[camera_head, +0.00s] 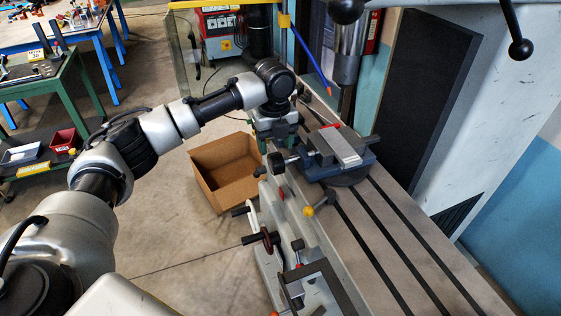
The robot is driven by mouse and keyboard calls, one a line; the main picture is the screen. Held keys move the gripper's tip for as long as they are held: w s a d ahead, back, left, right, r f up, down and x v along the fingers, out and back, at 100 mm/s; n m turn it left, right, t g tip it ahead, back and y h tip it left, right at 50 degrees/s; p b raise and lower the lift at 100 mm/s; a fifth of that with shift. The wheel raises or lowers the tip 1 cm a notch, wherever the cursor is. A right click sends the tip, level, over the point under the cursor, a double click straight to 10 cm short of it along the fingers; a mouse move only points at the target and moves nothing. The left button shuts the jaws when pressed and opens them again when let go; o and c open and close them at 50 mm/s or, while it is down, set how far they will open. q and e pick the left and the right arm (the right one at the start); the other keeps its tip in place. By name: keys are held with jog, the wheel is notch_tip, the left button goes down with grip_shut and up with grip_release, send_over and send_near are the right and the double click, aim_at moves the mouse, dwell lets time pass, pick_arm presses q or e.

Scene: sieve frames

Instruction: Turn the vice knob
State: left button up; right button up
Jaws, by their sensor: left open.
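The vice (338,150) has a blue-grey body and a bright metal top and stands on the grey slotted machine table (405,225). Its dark round knob (277,162) sticks out from its left side. My left arm reaches in from the left, and its gripper (277,142) points down close above the knob. The gripper is open, with nothing seen between its fingers. The fingertips are small and partly merge with the machine behind, so I cannot tell whether they touch the knob. My right gripper is not in view.
An open cardboard box (226,172) sits on the floor left of the machine. The drill column stands behind the vice. The table's near right part is bare.

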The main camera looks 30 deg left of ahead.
aim_at(276, 155)
pick_arm(q)
notch_tip(276, 155, down, 7)
jog(key=shift+r+p, duration=0.2)
jog(key=shift+p, duration=0.15)
jog(key=shift+d, duration=0.1)
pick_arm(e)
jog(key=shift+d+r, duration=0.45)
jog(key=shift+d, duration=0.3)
